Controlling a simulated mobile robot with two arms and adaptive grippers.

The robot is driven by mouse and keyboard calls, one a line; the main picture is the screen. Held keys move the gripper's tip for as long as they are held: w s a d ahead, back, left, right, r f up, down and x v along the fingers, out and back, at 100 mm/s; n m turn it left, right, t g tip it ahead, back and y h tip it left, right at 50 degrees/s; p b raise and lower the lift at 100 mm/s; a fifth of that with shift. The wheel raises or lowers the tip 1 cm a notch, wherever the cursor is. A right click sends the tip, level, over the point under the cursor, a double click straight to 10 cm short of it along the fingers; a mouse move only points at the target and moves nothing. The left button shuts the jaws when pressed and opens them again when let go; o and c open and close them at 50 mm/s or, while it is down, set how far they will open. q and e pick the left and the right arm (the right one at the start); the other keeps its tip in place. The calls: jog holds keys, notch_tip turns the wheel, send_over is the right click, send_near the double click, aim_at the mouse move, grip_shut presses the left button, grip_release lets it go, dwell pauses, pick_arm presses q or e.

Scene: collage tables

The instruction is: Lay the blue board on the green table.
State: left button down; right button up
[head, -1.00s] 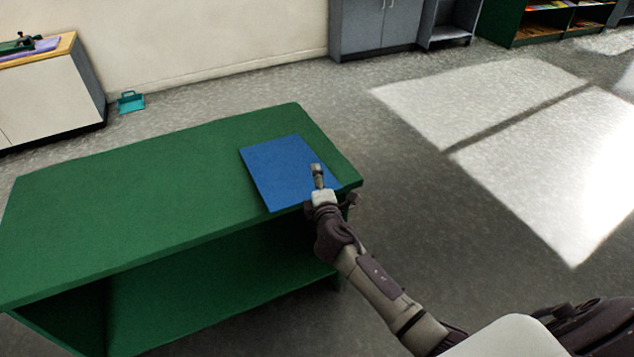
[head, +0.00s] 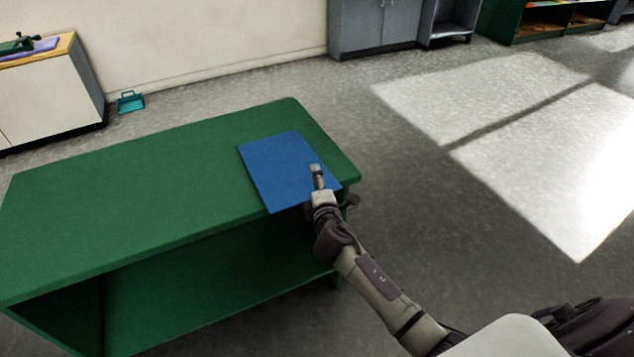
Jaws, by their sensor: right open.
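The blue board (head: 275,168) lies flat on the right end of the green table (head: 130,200). Its front edge is at the table's front edge. My right gripper (head: 316,172) is over the board's right front part and is open. One finger shows above the board; the other finger is hidden, so I cannot tell whether the gripper still touches the board. My left gripper is not in view.
The table top left of the board is bare, and an open shelf lies below it. A white cabinet (head: 40,95) with a wooden top stands at the far left, with a teal dustpan (head: 130,102) on the floor beside it. Grey cabinets (head: 372,25) stand at the back. Floor to the right is clear.

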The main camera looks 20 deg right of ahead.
jog(key=shift+d+f+b, duration=0.2)
jog(key=shift+f+b, duration=0.2)
jog(key=shift+f, duration=0.55)
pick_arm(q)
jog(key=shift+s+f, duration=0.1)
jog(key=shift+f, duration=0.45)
pick_arm(e)
jog(key=shift+s, duration=0.1)
pick_arm(q)
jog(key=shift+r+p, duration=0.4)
jog(key=shift+p, duration=0.5)
pick_arm(e)
jog(key=s, duration=0.8)
jog(key=shift+s+a+r, duration=0.15)
jog(key=shift+s+a, duration=0.05)
jog(key=shift+s, duration=0.15)
jog(key=shift+r, duration=0.1)
pick_arm(q)
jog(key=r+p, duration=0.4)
jog(key=p, duration=0.1)
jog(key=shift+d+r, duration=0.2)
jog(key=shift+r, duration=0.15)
pick_arm(e)
jog(key=s+r, duration=0.2)
jog(key=r, duration=0.1)
jog(key=s+r, duration=0.1)
jog(key=r, duration=0.1)
jog(key=shift+r, duration=0.1)
